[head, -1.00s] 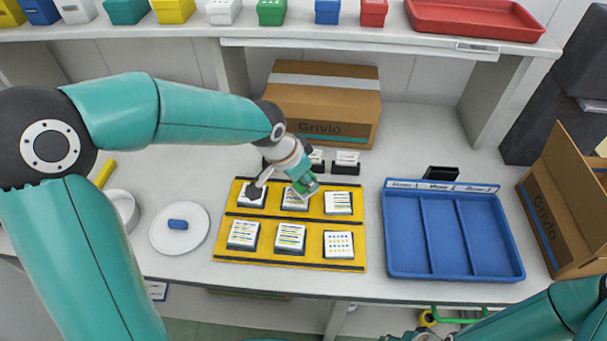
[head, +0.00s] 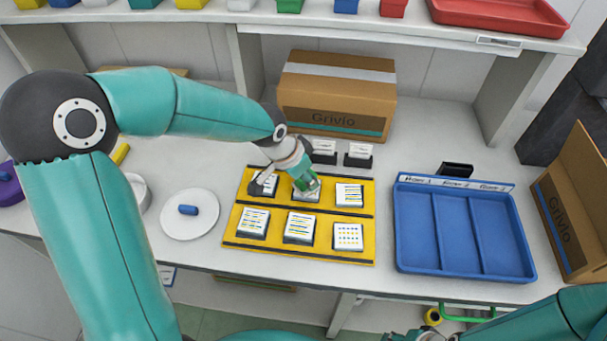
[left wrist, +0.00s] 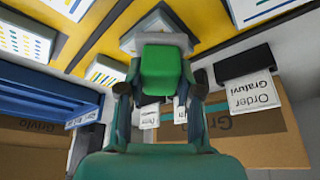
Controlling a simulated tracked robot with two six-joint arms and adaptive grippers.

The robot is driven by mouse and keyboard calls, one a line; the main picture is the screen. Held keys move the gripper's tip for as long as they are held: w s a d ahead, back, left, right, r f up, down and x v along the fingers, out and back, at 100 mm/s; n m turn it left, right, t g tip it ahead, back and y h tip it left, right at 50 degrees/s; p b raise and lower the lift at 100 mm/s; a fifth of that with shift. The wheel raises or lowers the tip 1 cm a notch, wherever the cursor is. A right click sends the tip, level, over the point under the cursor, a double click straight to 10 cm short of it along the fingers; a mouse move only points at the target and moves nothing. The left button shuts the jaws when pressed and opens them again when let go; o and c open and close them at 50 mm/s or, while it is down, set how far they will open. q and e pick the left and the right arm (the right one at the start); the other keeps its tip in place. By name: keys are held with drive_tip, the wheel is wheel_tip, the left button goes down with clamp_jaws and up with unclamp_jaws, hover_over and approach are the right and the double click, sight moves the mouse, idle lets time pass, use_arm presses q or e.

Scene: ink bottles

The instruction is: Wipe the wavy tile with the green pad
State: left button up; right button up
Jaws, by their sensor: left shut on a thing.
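My left gripper (head: 305,184) is shut on the green pad (left wrist: 160,68), which sits between its fingers in the left wrist view. The pad is over the top-middle tile (head: 303,196) of the yellow board (head: 228,236); the pad and gripper hide much of that tile's face. I cannot tell whether pad and tile touch. The other tiles are striped ones at top left (head: 266,187), top right (head: 349,195), bottom left (head: 253,222) and bottom middle (head: 299,228), and a dotted one (head: 348,237). Which pattern is wavy is too small to tell. My right arm shows at the bottom right; its gripper is mostly cut off.
A blue three-part tray (head: 466,268) stands right of the board. A white round plate with a blue handle (head: 188,210) lies to the left. Card holders (head: 358,161) and a cardboard box (head: 336,95) stand behind the board. An open carton (head: 570,225) is at far right.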

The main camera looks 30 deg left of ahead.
use_arm(q)
drive_tip(key=shift+w+d+f+b, duration=0.1)
drive_tip(key=shift+w+d+b, duration=0.1)
drive_tip(key=shift+d, duration=0.25)
drive_tip(key=shift+w+d+b, duration=0.1)
drive_tip(key=shift+d+b, duration=0.1)
drive_tip(key=shift+d, duration=0.6)
wheel_tip(320, 180, up, 8)
drive_tip(key=p, duration=0.5)
